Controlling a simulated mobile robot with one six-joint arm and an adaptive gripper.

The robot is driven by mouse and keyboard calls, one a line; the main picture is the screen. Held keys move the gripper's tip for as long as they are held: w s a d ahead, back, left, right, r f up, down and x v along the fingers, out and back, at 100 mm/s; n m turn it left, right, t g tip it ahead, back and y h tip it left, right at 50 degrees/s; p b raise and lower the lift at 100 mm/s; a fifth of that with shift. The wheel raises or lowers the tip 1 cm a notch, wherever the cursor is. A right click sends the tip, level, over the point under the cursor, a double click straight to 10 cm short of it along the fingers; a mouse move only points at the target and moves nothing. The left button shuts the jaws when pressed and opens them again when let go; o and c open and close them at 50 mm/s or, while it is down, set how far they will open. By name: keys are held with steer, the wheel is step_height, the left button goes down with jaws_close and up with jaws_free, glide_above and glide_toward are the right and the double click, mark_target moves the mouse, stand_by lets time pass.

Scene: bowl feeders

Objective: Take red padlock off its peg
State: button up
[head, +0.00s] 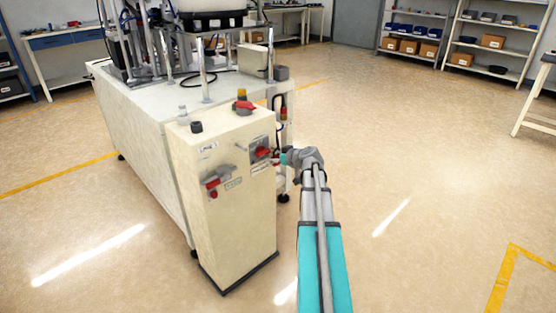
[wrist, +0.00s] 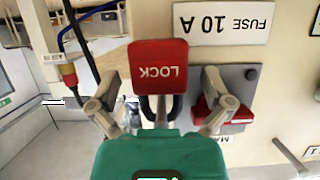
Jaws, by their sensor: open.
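The red padlock (wrist: 158,66) shows in the wrist view, which is upside down, with the word LOCK on its body. Its dark shackle (wrist: 178,106) runs down in the picture behind my gripper's green body, and the peg is not clearly visible. My gripper (wrist: 160,92) is open, with one finger to each side of the padlock and gaps between. In the head view my gripper (head: 284,158) is close to the right face of the cream cabinet (head: 235,225). I cannot pick out the padlock clearly there.
A red switch handle (wrist: 208,112) on a grey plate is close beside my right finger. A FUSE 10 A label (wrist: 222,23) is nearby. A cable with a red and yellow connector (wrist: 68,75) hangs at left. The floor right of my arm is clear.

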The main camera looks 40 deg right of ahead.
steer(key=shift+c, duration=0.3)
steer(key=c, duration=1.2)
steer(key=shift+r, duration=0.1)
steer(key=shift+r+p, duration=0.3)
steer(key=shift+p, duration=0.1)
steer(key=s, duration=0.6)
steer(key=s+d, duration=0.1)
steer(key=s, duration=1.1)
steer(key=shift+d+f, duration=0.1)
steer(key=shift+d, duration=0.1)
steer(key=shift+r, duration=0.2)
